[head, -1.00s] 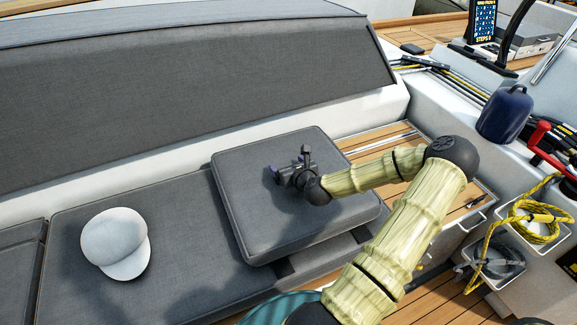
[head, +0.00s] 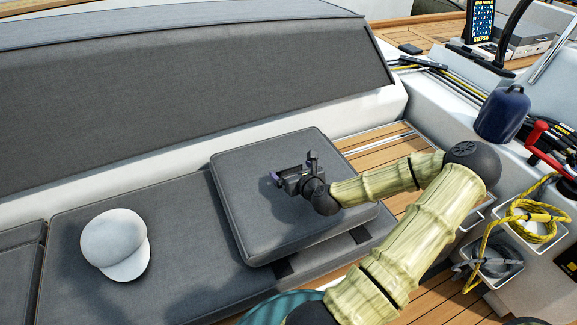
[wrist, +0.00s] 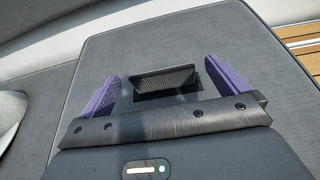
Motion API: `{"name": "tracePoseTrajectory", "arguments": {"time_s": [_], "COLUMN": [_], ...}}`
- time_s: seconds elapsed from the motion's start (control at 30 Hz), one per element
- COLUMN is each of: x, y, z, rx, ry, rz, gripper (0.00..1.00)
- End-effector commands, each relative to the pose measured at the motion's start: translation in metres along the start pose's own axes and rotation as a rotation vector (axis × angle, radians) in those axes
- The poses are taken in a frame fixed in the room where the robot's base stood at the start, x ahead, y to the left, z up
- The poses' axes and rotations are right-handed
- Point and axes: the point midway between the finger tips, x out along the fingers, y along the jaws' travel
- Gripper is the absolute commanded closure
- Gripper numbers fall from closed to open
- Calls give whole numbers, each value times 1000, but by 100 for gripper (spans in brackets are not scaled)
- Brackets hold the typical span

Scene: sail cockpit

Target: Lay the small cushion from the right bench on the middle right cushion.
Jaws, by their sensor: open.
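The small cushion (head: 250,215) is a grey square pad with piped edges. It lies flat but at an angle over the right end of the long grey bench cushion (head: 180,240) in the head view. A black strap handle (wrist: 165,78) stands up from its top in the wrist view. My gripper (head: 293,170) is low over the small cushion, jaws apart. In the wrist view its purple fingers (wrist: 163,92) are on either side of the handle, with gaps between. I cannot tell whether the fingertips touch the cushion.
A white cap (head: 115,245) lies on the bench cushion to the left. The grey backrest (head: 190,100) rises behind. Bare wooden slats (head: 380,150) are at right. A blue fender (head: 501,113) and a yellow rope (head: 540,215) lie further right.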

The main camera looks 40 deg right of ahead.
Motion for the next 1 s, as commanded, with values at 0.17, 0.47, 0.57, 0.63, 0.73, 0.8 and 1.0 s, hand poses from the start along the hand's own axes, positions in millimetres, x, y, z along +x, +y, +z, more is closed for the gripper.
{"name": "tracePoseTrajectory", "arguments": {"time_s": [0.17, 0.47, 0.57, 0.63, 0.73, 0.8, 1.0], "x": [-38, -58, -63, -66, -69, -70, -70], "y": [-1, -2, -2, -1, 0, 1, 1], "z": [1, 4, 4, 4, 3, 2, 0], "rx": [1, 2, 2, 1, 1, 0, -2], "ry": [0, 2, 2, 1, 1, 0, -1], "rz": [-3, -2, -1, 0, 1, 2, 2], "gripper": [0, 0, 0, 0, 0, 0, 0]}}
